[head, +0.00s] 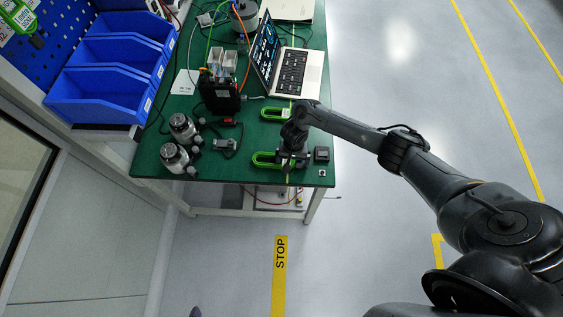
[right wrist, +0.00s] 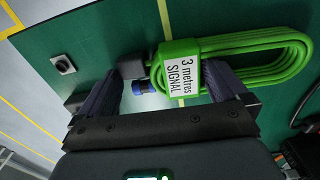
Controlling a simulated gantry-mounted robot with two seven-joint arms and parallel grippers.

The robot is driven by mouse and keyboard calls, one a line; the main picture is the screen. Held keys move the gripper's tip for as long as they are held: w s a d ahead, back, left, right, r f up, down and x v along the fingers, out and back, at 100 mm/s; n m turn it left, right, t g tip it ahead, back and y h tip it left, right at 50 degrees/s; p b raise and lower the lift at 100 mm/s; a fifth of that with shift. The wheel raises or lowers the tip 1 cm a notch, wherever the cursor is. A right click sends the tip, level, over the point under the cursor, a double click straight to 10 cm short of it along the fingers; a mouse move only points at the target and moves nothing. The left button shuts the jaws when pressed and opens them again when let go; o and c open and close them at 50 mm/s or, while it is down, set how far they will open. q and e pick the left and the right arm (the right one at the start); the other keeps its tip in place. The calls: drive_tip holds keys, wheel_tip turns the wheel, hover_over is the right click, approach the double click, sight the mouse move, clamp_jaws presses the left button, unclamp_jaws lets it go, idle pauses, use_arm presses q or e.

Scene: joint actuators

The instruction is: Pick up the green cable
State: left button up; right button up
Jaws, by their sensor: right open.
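A coiled green cable (head: 262,160) lies near the front edge of the green table. It fills the upper part of the right wrist view (right wrist: 265,57), with a white tag reading "3 metres SIGNAL", a dark connector and a blue plug end. My right gripper (head: 291,161) is over the right end of this coil. In the right wrist view its fingers (right wrist: 165,82) are apart, with the tag and connector end between or just beyond them. I cannot tell whether they touch the cable. A second green cable coil (head: 273,113) lies farther back. My left gripper is not in view.
A small dark box (head: 321,154) stands just right of the gripper. Motor-like cylinders (head: 174,158), a black device (head: 219,94) and a laptop (head: 290,75) are on the table (head: 210,172). Blue bins (head: 105,97) are at the left. Floor to the right is clear.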

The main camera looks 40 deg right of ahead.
drive_tip(key=c, duration=1)
drive_tip(key=shift+r+p, duration=0.45)
drive_tip(key=shift+r, duration=0.45)
wheel_tip(320, 180, up, 2)
drive_tip(key=shift+r+p, duration=0.2)
drive_tip(key=shift+p, duration=0.35)
drive_tip(key=shift+s+d+r+p, duration=0.3)
drive_tip(key=shift+s+r+p, duration=0.05)
drive_tip(key=shift+s+r, duration=0.2)
drive_tip(key=shift+s+d+r+p, duration=0.25)
drive_tip(key=shift+s+r+p, duration=0.15)
drive_tip(key=shift+s, duration=0.1)
drive_tip(key=s+d+r, duration=0.1)
drive_tip(key=s, duration=0.1)
drive_tip(key=s+d+r+p, duration=0.1)
drive_tip(key=s+r, duration=0.1)
drive_tip(key=s, duration=0.1)
drive_tip(key=s+d+r+p, duration=0.1)
drive_tip(key=s+d+r, duration=0.1)
drive_tip(key=s, duration=0.1)
drive_tip(key=shift+s, duration=0.15)
